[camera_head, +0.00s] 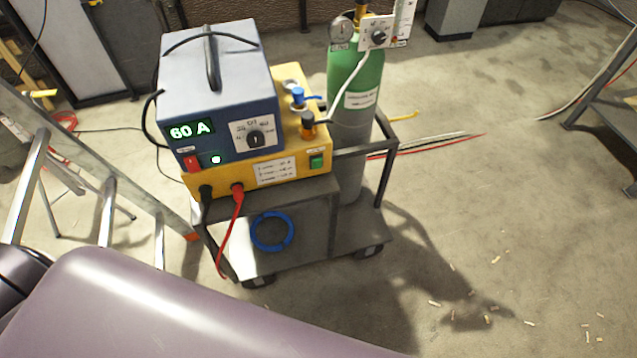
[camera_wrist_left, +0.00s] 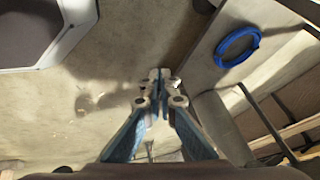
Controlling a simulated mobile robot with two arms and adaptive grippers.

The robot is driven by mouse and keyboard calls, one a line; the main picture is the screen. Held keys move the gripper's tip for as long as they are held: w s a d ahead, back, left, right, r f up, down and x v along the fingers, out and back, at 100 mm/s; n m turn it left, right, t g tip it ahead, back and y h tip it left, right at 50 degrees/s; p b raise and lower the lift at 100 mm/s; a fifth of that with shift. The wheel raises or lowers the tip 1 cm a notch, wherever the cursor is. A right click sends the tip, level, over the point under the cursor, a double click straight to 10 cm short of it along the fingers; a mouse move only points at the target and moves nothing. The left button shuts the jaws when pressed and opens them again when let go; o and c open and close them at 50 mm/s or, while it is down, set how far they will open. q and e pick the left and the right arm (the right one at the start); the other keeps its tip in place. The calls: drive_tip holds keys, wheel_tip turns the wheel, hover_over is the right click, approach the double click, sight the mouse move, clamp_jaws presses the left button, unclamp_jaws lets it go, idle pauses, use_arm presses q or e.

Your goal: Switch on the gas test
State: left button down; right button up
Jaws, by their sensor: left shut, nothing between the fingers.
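A blue welding unit (camera_head: 215,85) with a lit "60 A" display, a red switch (camera_head: 191,162), a lit green lamp and a black dial (camera_head: 255,139) stands on a yellow unit (camera_head: 255,182). The yellow unit's front has a green switch (camera_head: 316,161) under a small label too small to read; I cannot tell its position. A green gas cylinder (camera_head: 358,90) with a gauge and a dial box (camera_head: 385,32) stands behind at the right. My left gripper (camera_wrist_left: 159,80) shows only in its wrist view, shut and empty, with floor behind it. My right gripper is in neither view.
All stands on a grey trolley (camera_head: 330,249) with a blue ring (camera_head: 272,232) on its lower shelf. A red and a black cable hang at the front. A ladder (camera_head: 85,150) leans at the left. Floor on the right is mostly clear, with small scraps.

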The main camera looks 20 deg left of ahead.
use_arm(q)
drive_tip(key=w+d+r+m+t+b, duration=0.1)
drive_tip(key=w+r+m+t+b, duration=0.2)
drive_tip(key=w+r, duration=0.45)
drive_tip(key=w+r+m+t+h+b, duration=0.1)
drive_tip(key=w+r+m+t, duration=0.3)
drive_tip(key=r, duration=0.9)
drive_tip(key=w+r+m+t+h+b, duration=0.1)
drive_tip(key=w+r+m+t+b, duration=0.2)
drive_tip(key=r, duration=0.9)
drive_tip(key=w+m+t, duration=0.2)
drive_tip(key=w+m, duration=0.2)
drive_tip(key=w, duration=0.1)
drive_tip(key=shift+d+r+h, duration=0.35)
drive_tip(key=shift+h, duration=0.05)
drive_tip(key=shift+w, duration=0.2)
drive_tip(key=b, duration=0.1)
approach(322, 161)
drive_tip(key=w+d, duration=0.3)
drive_tip(key=shift+w+a, duration=0.7)
drive_tip(key=shift+w, duration=0.2)
drive_tip(key=shift+w+a, duration=0.3)
drive_tip(key=shift+w, duration=0.15)
drive_tip(key=shift+r, duration=0.1)
